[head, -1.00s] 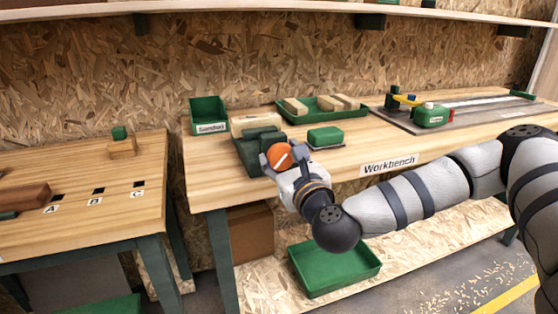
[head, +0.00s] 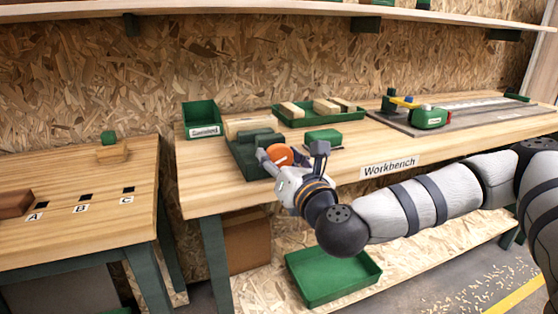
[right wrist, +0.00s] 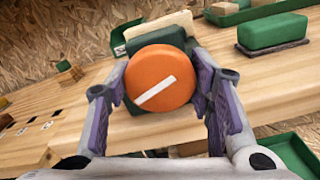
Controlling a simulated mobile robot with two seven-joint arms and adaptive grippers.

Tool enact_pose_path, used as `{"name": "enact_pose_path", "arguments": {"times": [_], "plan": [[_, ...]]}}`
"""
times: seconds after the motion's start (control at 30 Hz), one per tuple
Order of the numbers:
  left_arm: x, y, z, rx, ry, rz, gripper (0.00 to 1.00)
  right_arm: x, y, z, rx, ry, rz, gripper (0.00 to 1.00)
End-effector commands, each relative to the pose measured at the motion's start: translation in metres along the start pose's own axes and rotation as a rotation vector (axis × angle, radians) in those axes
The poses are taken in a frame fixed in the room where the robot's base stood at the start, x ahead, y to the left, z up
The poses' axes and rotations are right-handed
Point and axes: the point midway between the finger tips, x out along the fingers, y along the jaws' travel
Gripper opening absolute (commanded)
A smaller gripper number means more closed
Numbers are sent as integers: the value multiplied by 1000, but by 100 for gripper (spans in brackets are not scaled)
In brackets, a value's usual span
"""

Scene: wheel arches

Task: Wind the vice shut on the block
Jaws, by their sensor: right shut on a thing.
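The dark green vice (head: 243,158) stands near the front edge of the workbench. A pale wooden block (head: 250,126) shows behind its front jaw. It also shows in the right wrist view (right wrist: 160,27); whether the jaw touches it I cannot tell. The vice's round orange handwheel (head: 280,154) faces me and has a white stripe, seen clearly in the right wrist view (right wrist: 160,80). My right gripper (head: 287,158) is shut on the handwheel, with one finger on its left side and one on its right. My left gripper is not in view.
A green block on a dark base (head: 323,138) stands right of the vice. Behind are a labelled green bin (head: 201,118) and a green tray (head: 291,122) holding wood pieces. A machine with a green housing (head: 428,118) stands further right. The bench front is clear beside the Workbench label.

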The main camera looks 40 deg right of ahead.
Motion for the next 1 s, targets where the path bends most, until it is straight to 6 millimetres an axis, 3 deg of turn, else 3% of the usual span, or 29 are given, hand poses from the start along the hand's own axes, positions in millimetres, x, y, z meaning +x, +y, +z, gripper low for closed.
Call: {"name": "enact_pose_path", "arguments": {"times": [0.3,0.33,0.4,0.43,0.77,1.0], "plan": [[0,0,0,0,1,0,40,0,1,2,2,-4,1,20],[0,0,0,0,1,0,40,0,1,2,2,-4,1,50],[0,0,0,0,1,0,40,0,1,2,2,-4,1,66],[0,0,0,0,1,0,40,0,0,2,1,-4,1,69],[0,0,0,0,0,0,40,0,2,6,1,-3,0,69],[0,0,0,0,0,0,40,0,18,59,4,-9,2,69]]}}
